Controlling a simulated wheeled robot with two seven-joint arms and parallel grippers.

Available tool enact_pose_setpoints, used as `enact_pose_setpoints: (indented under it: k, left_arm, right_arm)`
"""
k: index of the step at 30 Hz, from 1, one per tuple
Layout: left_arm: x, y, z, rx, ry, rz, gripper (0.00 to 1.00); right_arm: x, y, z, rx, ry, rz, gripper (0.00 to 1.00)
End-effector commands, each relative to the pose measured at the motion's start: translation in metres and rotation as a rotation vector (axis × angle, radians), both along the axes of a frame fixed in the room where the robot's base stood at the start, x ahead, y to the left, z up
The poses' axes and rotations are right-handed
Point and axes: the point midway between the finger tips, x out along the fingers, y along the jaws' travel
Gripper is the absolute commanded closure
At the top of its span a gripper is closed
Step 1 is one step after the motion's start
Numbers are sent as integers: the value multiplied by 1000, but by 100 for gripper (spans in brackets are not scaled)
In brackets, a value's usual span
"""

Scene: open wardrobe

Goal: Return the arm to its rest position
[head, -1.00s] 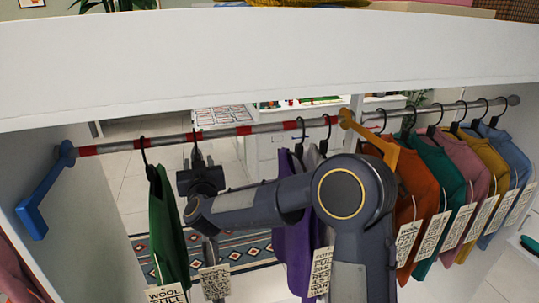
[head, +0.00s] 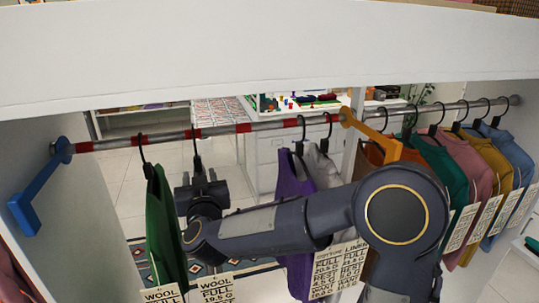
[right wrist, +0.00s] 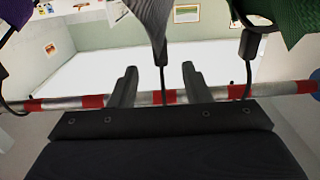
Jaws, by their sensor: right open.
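My right arm reaches across the front of the wardrobe from the lower right. Its gripper (head: 198,174) is at the rail (head: 172,136), between a green garment (head: 165,225) and a purple one (head: 293,190). In the right wrist view the gripper (right wrist: 157,76) is open. The thin black hanger stem of a grey garment (right wrist: 152,14) shows between the two fingers, apart from both. My arm hides most of this garment in the head view; its tag (head: 216,289) shows below. My left gripper is not in view.
A blue bracket (head: 38,187) is at the rail's left end and an orange bracket (head: 372,132) near its middle. Teal, pink (head: 465,165), yellow and blue garments hang at the right. A white panel (head: 270,60) spans above. An orange garment is mostly hidden by my arm.

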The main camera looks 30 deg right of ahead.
Motion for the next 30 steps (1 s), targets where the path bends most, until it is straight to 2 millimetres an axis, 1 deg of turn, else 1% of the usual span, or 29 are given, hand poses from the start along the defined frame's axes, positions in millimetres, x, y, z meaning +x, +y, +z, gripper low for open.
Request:
enact_pose_setpoints:
  k: [12,14,17,20,23,24,26,27,29,30]
  left_arm:
    - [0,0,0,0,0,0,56]
    - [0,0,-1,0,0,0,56]
    - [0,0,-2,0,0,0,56]
    - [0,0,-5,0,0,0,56]
    - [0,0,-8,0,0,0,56]
    - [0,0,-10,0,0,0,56]
    - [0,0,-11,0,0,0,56]
    - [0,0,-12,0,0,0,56]
    - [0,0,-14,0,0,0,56]
    - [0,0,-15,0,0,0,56]
  right_arm:
    - [-1,-1,1,6,1,10,56]
    - [-4,-2,3,20,2,34,56]
    - [-15,-4,8,64,18,118,56]
    - [-44,-7,8,134,77,257,56]
    - [-89,-9,-7,212,202,392,56]
    - [-110,-10,-17,239,266,434,56]
    - [-144,-13,-35,280,374,477,56]
    - [-169,-15,-50,308,452,495,56]
    - [-207,-20,-73,350,575,503,56]
    - [-230,-23,-88,376,651,497,56]
